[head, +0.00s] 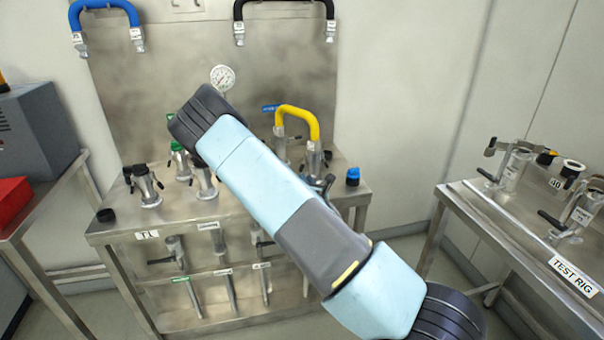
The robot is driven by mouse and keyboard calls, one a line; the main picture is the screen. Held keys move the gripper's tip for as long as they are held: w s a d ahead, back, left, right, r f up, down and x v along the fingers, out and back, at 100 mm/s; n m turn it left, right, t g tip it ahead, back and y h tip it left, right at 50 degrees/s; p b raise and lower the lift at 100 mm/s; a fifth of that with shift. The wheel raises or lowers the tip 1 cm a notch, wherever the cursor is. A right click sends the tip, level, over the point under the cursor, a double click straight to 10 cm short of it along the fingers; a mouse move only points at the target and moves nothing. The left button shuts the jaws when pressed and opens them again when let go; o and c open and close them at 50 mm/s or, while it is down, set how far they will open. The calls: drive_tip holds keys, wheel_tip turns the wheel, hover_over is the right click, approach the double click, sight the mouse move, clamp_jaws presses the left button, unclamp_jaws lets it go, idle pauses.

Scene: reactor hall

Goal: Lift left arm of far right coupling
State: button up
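A steel bench (110,232) stands in front of me with several metal couplings on its top. The rightmost coupling there (314,158) has the end of a yellow hose (299,111) in it. A dark lever shows at its right side; its lower part and left side are partly hidden by my arm. More couplings stand on the bench to the left, one at the far left (147,186) with dark levers. On the right-hand test rig table stand two further couplings, the rightmost (576,217) with a dark lever reaching left. My arm crosses the picture; my gripper does not show.
The test rig table (485,228) stands at the right, with free floor between it and the bench. A pressure gauge (222,78) rises behind the couplings. Blue (104,5) and black hoses hang on the back panel. A red box (12,200) sits at the left.

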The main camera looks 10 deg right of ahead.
sight(301, 171)
drive_tip(key=shift+w, duration=3)
drive_tip(key=shift+c, duration=0.4)
clamp_jaws()
